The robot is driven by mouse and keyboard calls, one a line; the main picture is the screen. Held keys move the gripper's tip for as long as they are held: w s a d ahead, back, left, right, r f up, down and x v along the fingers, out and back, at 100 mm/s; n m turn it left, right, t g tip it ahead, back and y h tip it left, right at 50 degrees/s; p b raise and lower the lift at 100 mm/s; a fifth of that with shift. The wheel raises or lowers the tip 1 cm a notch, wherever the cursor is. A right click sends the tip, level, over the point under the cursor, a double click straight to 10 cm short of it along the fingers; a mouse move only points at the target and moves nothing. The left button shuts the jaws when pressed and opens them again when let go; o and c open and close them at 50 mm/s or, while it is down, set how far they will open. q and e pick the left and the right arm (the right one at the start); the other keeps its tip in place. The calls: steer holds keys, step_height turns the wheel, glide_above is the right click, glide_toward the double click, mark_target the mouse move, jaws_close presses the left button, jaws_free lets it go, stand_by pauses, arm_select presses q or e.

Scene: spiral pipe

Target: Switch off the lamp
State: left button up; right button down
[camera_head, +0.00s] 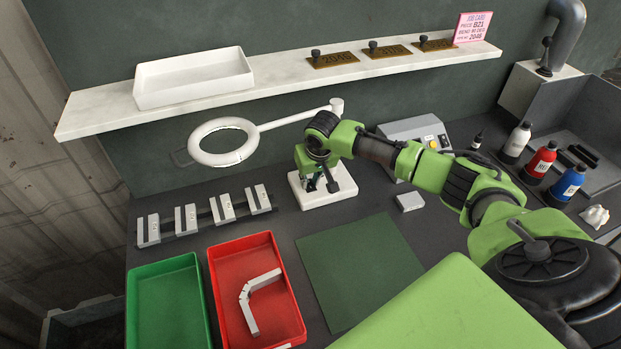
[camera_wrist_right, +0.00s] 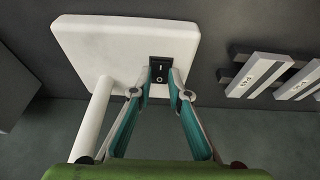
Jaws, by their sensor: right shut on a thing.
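The lamp is white, with a ring-shaped head (camera_head: 223,158) on an arm that runs to a post. Its square white base (camera_head: 311,201) stands on the bench and also shows in the right wrist view (camera_wrist_right: 100,45). A black rocker switch (camera_wrist_right: 160,65) marked I and O sits on the base. My right gripper (camera_head: 325,184) is down at the base. I cannot tell whether the ring is lit. My left gripper is not in view.
A grey box with buttons (camera_head: 418,133) stands behind my right arm, and a small white block (camera_head: 410,202) lies in front. A rack of grey blocks (camera_head: 222,205), a red tray (camera_head: 290,310), a green tray (camera_head: 167,305) and a green mat (camera_head: 358,265) occupy the bench. Bottles stand at right.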

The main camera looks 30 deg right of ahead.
steer(key=shift+w+r+g+p, duration=0.2)
steer(key=shift+r+g+p, duration=0.1)
steer(key=shift+p, duration=0.05)
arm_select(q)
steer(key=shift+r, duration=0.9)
arm_select(e)
steer(key=shift+w+d+f+g+y, duration=0.2)
steer(key=shift+g+y, duration=0.1)
steer(key=shift+g, duration=0.5)
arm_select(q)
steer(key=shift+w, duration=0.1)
arm_select(e)
steer(key=c, duration=1.9)
jaws_free()
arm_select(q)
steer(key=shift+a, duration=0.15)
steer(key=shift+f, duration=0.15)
arm_select(e)
steer(key=shift+s+f, duration=0.1)
steer(key=shift+f, duration=0.05)
